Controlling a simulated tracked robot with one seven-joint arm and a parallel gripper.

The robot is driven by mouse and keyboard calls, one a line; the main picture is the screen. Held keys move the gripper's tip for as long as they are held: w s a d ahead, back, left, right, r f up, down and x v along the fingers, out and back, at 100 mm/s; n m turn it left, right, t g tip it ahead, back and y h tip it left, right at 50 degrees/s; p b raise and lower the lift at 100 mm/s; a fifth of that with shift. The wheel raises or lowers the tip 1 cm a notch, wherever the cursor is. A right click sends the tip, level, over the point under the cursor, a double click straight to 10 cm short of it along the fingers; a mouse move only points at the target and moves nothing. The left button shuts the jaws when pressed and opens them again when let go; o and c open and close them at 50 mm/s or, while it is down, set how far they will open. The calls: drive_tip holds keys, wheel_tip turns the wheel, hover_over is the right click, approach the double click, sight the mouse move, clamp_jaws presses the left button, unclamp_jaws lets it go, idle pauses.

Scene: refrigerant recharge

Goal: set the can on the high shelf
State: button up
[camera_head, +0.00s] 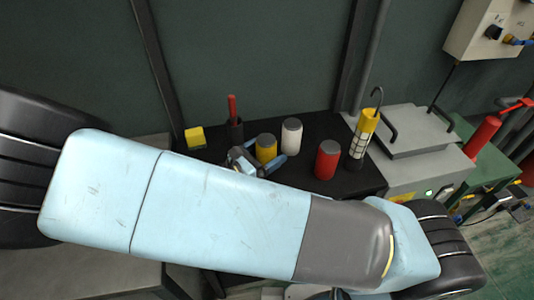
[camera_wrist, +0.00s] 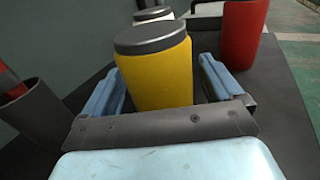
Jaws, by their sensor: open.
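A yellow can with a dark grey lid (camera_head: 266,150) stands upright on the black bench top (camera_head: 352,184). In the wrist view the yellow can (camera_wrist: 158,80) is between the two blue fingers of my gripper (camera_wrist: 163,72). The fingers are open, one on each side of the can, and a gap shows on its right side; contact on the left is unclear. My gripper (camera_head: 257,166) also shows in the head view, partly hidden by my arm. A white can (camera_head: 291,138) and a red can (camera_head: 327,160) stand nearby. No high shelf can be made out.
A dark cup with a red-handled tool (camera_head: 235,128) and a yellow block (camera_head: 195,137) are left of the cans. A yellow hooked lamp (camera_head: 364,135) and a grey machine (camera_head: 410,150) stand right. A wall is close behind the bench.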

drive_tip(key=shift+w+d, duration=0.45)
drive_tip(key=shift+d, duration=0.15)
drive_tip(key=c, duration=1.4)
drive_tip(key=shift+r, duration=0.1)
